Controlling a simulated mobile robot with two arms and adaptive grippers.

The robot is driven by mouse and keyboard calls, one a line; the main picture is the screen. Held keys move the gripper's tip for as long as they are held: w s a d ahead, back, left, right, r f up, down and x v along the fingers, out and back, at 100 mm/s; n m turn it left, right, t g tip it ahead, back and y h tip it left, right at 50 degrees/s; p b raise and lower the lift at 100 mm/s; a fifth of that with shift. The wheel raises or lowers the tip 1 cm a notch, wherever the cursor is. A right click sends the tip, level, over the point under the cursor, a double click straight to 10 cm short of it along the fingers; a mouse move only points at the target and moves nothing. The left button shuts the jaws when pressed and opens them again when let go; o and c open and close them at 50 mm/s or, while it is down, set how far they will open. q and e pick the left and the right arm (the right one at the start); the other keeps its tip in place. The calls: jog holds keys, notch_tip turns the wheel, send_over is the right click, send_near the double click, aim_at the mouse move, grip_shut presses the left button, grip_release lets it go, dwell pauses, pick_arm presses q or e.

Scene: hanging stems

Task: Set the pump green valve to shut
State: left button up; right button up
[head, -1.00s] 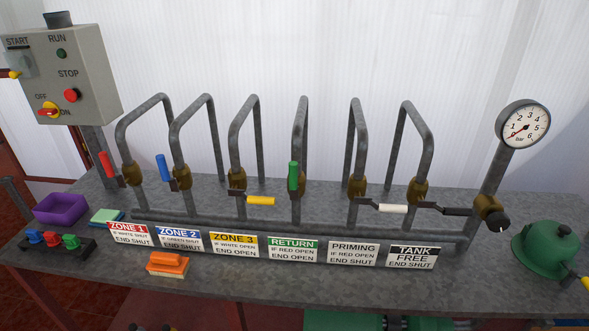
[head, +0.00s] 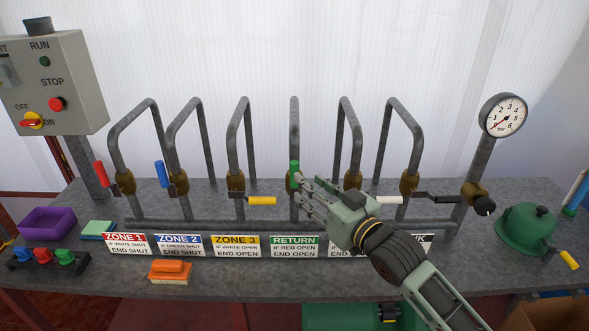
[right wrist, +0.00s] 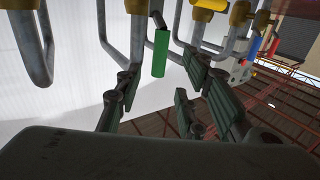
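The green valve handle (head: 294,174) stands upright on the RETURN pipe, in line with it, above the RETURN sign (head: 294,246). My right gripper (head: 304,190) is just right of and in front of this handle, its fingers pointing at it. In the right wrist view the green handle (right wrist: 160,53) shows ahead of the spread fingers, in the gap between them. The right gripper looks open and empty. Whether a finger touches the handle I cannot tell. My right arm hides most of the PRIMING and TANK signs. My left gripper is not in view.
Red (head: 101,174) and blue (head: 162,174) handles stand upright to the left. Yellow (head: 262,201), white (head: 389,200) and black (head: 445,199) handles lie sideways. A gauge (head: 503,115) stands at right. An orange brush (head: 170,271) and purple tray (head: 48,222) lie on the bench.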

aim_at(294, 184)
jog(key=shift+w+a+r, duration=0.3)
jog(key=shift+w+r, duration=0.1)
jog(key=shift+r, duration=0.1)
jog(key=shift+p+x, duration=1.15)
jog(key=shift+x, duration=2.35)
jog(key=shift+f, duration=0.15)
grip_shut()
